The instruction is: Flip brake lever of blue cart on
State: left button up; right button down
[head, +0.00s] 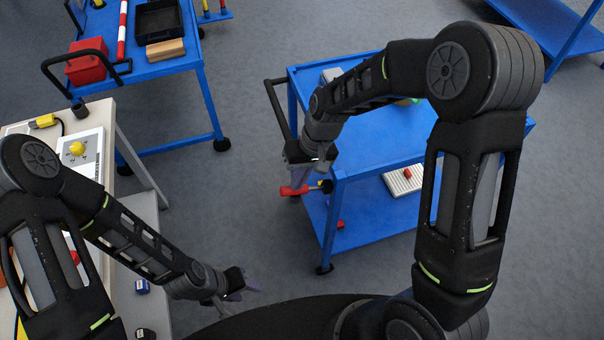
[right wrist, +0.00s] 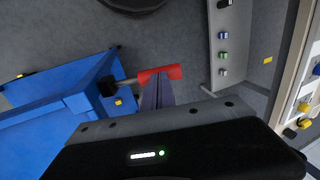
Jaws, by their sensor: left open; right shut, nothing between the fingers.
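The blue cart (head: 385,145) stands right of centre in the head view. Its red brake lever (head: 293,190) sticks out to the left of the near corner post. In the right wrist view, the red lever (right wrist: 160,74) sits on a metal rod from a black mount on the cart. My right gripper (head: 300,172) is shut and empty just above the lever. Its fingertips (right wrist: 157,88) overlap the red bar in the wrist view; I cannot tell if they touch it. My left gripper (head: 245,286) is open and empty over the floor, away from the cart.
A black push handle (head: 277,105) rises at the cart's left end. A second blue cart (head: 165,65) with a red box (head: 88,68) stands at the upper left. A pale workbench (head: 130,165) lines the left side. Floor between them is clear.

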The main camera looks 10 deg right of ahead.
aim_at(289, 194)
jog(key=shift+s+a+f+h+p, duration=0.1)
jog(key=shift+a+f+h+p, duration=0.25)
jog(key=shift+a+f+h, duration=0.25)
jog(key=f+h+b, duration=0.1)
jog(key=f+h, duration=0.1)
jog(key=a+f+h, duration=0.1)
jog(key=f+h, duration=0.1)
jog(key=shift+a+h+b, duration=0.15)
jog(key=shift+h+b, duration=0.15)
jog(key=shift+b, duration=0.1)
notch_tip(289, 194, down, 2)
jog(key=shift+f+h+b, duration=0.1)
jog(key=shift+h+b, duration=0.7)
jog(key=shift+b, duration=0.4)
jog(key=shift+s+f, duration=0.1)
jog(key=shift+s, duration=0.05)
